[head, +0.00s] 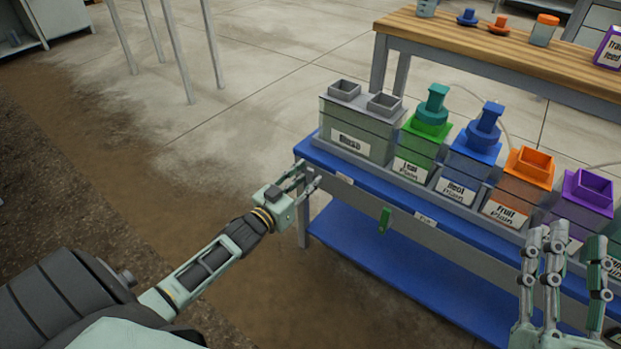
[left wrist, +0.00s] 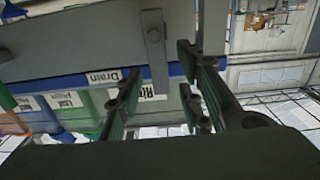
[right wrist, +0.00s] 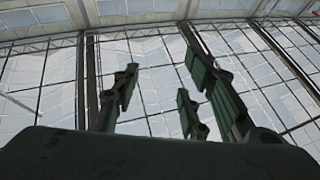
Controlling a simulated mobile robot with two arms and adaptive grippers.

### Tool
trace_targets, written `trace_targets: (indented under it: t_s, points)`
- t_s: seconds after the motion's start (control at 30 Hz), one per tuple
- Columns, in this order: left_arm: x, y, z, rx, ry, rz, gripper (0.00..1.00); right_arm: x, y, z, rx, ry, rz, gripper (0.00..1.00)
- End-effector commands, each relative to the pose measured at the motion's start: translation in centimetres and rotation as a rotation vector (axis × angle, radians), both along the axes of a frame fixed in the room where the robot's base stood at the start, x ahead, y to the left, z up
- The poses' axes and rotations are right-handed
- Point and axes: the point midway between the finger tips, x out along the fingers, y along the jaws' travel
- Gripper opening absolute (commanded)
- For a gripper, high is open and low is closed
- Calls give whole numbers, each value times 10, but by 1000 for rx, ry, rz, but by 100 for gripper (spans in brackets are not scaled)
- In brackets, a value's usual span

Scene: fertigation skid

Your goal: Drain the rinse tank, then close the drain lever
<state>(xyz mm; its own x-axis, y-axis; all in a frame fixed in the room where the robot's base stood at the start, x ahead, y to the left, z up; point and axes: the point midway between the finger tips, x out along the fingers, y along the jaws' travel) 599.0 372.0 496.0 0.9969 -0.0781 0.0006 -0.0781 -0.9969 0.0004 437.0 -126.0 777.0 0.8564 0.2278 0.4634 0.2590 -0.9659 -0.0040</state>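The grey rinse tank (head: 358,128) stands at the left end of the blue skid, its lid carrying two square openings. My left gripper (head: 303,180) is open at the skid's left front corner. In the left wrist view, a grey flat bar with a bolt (left wrist: 155,50), which looks like the drain lever, shows between the spread fingers (left wrist: 160,85). A "Drain" label (left wrist: 102,77) is beside it. I cannot tell whether the fingers touch the bar. The tank's fill level is not visible. My right gripper (head: 565,255) is open and empty, its fingers pointing up.
Green (head: 423,145), blue (head: 470,160), orange (head: 522,185) and purple (head: 583,205) tanks line the skid to the right. A green handle (head: 385,220) hangs on the front rail. A wooden table (head: 480,45) stands behind.

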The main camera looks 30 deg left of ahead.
Motion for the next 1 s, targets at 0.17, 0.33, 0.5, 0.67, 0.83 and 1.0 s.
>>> trace_targets:
  t_s: [0.17,0.33,0.5,0.67,0.83,1.0]
  points:
    - [15,-1,-1,1,-1,0,34,-13,-1,19,34,-119,6,40]
    - [21,-2,-1,1,1,0,34,-19,-1,29,49,-170,9,40]
    - [22,-2,0,1,1,0,34,-20,-1,30,51,-176,10,40]
    - [21,-2,0,1,1,0,29,-20,-2,30,51,-175,9,40]
    - [21,-2,0,0,1,0,14,-20,-1,30,50,-174,9,40]
    - [21,-2,0,0,1,0,0,-20,-1,30,50,-174,9,40]
